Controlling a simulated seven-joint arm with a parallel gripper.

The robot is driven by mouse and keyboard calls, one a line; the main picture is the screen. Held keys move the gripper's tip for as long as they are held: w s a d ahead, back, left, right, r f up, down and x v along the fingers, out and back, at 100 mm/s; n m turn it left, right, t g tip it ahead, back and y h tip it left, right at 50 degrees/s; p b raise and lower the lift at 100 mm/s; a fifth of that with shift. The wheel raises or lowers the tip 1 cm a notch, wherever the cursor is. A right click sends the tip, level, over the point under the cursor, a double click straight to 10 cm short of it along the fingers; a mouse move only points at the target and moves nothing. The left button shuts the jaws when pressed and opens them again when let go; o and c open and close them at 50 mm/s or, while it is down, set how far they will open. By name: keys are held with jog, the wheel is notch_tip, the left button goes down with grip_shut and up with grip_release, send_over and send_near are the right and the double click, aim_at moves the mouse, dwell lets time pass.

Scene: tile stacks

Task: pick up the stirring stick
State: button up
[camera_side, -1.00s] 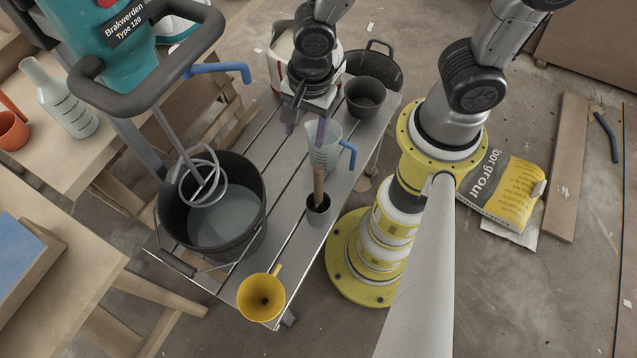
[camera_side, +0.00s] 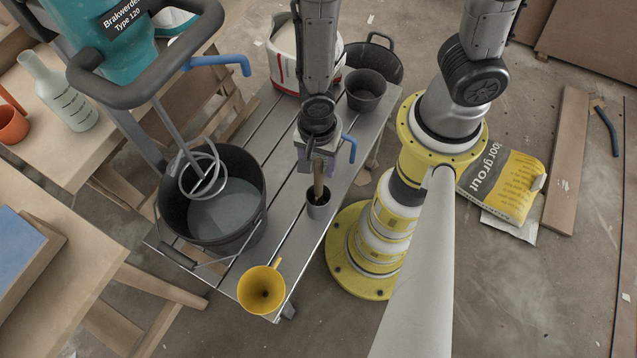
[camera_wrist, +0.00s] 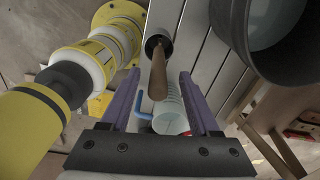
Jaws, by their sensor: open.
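My gripper (camera_wrist: 160,74) is open, with a gap on each side of the stick. In the side view, my gripper (camera_side: 318,165) is over the top of the stick and hides its upper part.
A large black mixing bucket (camera_side: 258,225) stands left of the cup, with a whisk in it. A dark pot (camera_side: 366,88) stands further back.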

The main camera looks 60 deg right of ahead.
aim_at(318, 189)
jog(key=shift+s+d+f, duration=0.1)
jog(key=shift+f, duration=1.75)
grip_shut()
